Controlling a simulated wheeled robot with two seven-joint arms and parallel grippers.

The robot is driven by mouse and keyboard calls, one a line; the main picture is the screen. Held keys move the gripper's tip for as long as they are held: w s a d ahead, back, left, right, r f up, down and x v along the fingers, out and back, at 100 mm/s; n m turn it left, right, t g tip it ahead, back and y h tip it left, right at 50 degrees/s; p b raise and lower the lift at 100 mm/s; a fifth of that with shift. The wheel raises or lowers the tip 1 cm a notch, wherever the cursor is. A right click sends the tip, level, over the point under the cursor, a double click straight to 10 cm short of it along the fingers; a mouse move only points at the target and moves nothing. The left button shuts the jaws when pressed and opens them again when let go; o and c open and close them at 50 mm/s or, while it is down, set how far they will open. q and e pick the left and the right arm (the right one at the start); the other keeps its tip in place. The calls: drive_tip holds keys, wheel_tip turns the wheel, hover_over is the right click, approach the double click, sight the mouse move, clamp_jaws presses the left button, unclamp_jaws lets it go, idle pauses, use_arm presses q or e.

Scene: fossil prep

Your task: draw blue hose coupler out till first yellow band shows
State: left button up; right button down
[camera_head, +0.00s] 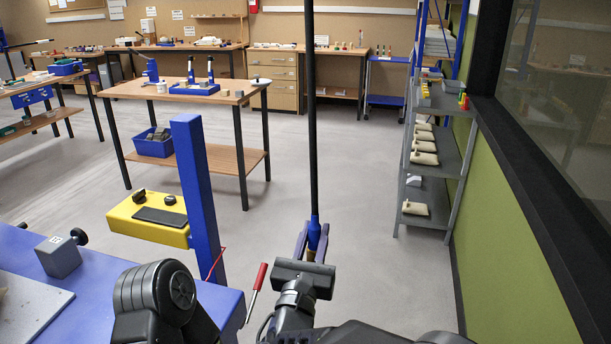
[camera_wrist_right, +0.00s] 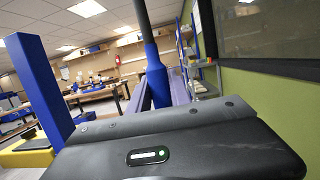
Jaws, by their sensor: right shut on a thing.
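The blue hose coupler (camera_head: 314,233) stands upright at the lower end of a black hose (camera_head: 312,120) that runs up out of the head view. My right gripper (camera_head: 311,243) is shut on the coupler, with one finger on each side. A small tan part shows just below the blue; I cannot tell whether it is a band. In the right wrist view the coupler (camera_wrist_right: 157,82) rises between the fingers, and its lower end is hidden behind the gripper body. My left gripper is not in view.
A blue post (camera_head: 197,190) and a yellow box (camera_head: 150,220) stand left of the coupler. A red-handled lever (camera_head: 256,284) is close to my right wrist. A grey shelf rack (camera_head: 433,165) stands along the right wall. Floor beyond the gripper is clear.

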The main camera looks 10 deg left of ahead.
drive_tip(key=s+d+f+m+g+h, duration=0.1)
drive_tip(key=s+d+f+m+h, duration=0.15)
drive_tip(key=d+f, duration=0.6)
drive_tip(key=s+d+f+m+h, duration=0.15)
drive_tip(key=d+f+h, duration=0.3)
drive_tip(key=f, duration=0.75)
drive_tip(key=s+d+g+h, duration=0.1)
drive_tip(key=s+d, duration=0.2)
drive_tip(key=d, duration=0.6)
drive_tip(key=s+d+m+h, duration=0.1)
drive_tip(key=s+d, duration=0.3)
drive_tip(key=d, duration=0.5)
drive_tip(key=shift+m+g+h, duration=0.3)
drive_tip(key=shift+g, duration=0.1)
